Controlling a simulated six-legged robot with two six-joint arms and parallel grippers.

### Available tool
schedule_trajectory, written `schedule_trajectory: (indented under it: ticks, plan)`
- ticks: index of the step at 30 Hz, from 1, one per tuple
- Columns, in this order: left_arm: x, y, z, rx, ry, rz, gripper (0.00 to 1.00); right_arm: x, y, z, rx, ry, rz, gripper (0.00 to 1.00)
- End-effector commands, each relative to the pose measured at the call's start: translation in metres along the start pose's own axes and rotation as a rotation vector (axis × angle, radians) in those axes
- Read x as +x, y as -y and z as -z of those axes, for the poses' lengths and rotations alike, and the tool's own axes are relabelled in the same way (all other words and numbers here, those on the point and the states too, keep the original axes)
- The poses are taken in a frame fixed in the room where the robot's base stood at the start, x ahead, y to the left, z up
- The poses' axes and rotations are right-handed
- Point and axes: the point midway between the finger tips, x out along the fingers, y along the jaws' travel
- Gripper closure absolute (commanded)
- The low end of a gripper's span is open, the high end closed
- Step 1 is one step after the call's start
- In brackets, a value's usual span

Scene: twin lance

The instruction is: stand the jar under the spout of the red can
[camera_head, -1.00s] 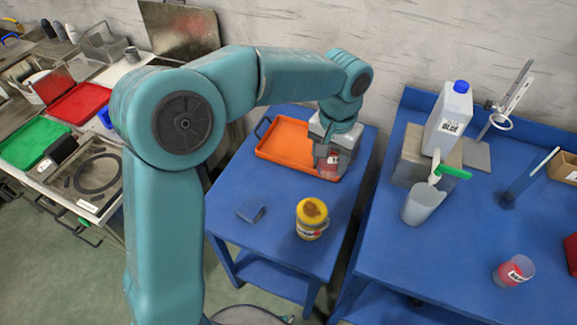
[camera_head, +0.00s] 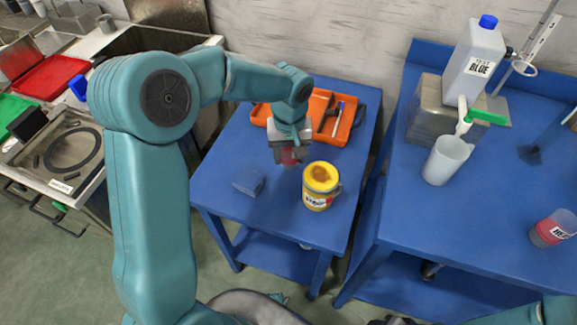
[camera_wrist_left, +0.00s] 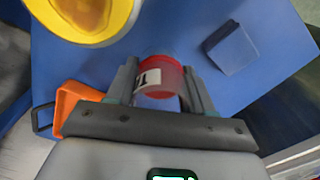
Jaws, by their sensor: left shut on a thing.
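My left gripper (camera_head: 287,158) is shut on a small red jar with a white label (camera_wrist_left: 160,80), seen end-on between the fingers in the left wrist view. In the head view the red jar (camera_head: 290,157) is mostly hidden by the gripper, over the blue side table (camera_head: 225,205), in front of the orange tray. I cannot tell its exact height above the table. No red can is in view. My right gripper is not in view.
A small blue block (camera_head: 248,181) lies on the side table. On the right bench (camera_head: 420,220), a white jug labelled BLUE (camera_head: 475,60) with a green tap (camera_head: 487,117) stands on a metal block, a clear beaker (camera_head: 446,160) below it. A red-banded cup (camera_head: 552,229) stands far right.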

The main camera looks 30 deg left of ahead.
Motion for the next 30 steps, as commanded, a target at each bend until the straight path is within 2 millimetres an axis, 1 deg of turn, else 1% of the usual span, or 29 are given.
schedule_trajectory:
  ticks: [1,5,9,12,20,24,25,26,27,30]
  plan:
    - [0.006,0.000,0.000,0.001,0.001,0.002,0.77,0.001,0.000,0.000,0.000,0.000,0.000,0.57]
    - [0.018,0.001,0.000,0.001,0.002,0.002,0.77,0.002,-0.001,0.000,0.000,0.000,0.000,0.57]
    - [0.042,0.002,0.001,0.000,0.002,0.002,0.77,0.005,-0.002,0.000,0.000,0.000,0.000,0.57]
    - [0.052,0.002,0.001,0.001,0.002,0.001,0.77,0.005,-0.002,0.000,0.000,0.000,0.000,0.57]
    - [0.053,0.003,0.002,0.001,0.000,0.000,0.77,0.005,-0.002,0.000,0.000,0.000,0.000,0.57]
    - [0.058,0.003,0.002,0.001,0.000,0.000,0.77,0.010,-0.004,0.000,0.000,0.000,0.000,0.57]
    - [0.057,0.003,0.002,0.001,0.000,0.000,0.42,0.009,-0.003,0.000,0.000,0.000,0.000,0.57]
    - [0.056,0.003,0.002,0.001,0.000,0.000,0.32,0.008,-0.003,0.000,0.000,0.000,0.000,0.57]
    - [0.056,0.003,0.002,0.001,0.000,0.000,0.23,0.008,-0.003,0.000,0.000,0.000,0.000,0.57]
    - [0.056,0.003,0.001,0.001,0.000,0.000,0.23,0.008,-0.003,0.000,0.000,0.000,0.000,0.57]
